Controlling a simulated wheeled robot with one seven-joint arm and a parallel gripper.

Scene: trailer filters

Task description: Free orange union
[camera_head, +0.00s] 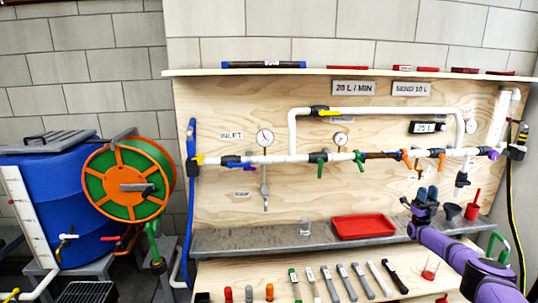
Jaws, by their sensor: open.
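On the white pipe run across the plywood panel, an orange fitting (405,155) sits at the right end of a brown pipe section (381,155). A second orange piece (440,158) is farther right on the same line. I cannot tell from this view which of them is the union. My gripper (427,192) is open, with dark blue fingers pointing up, below and between the two orange pieces in the picture. It appears apart from the pipe, and nothing shows between its fingers. My purple arm reaches in from the lower right.
Green-handled valves (320,166) and gauges (265,137) line the pipe to the left. A red tray (363,227) lies on the grey shelf (225,243), with a clear cup (304,228) beside it. Several tools lie on the bench (245,272). A hose reel (127,180) stands left.

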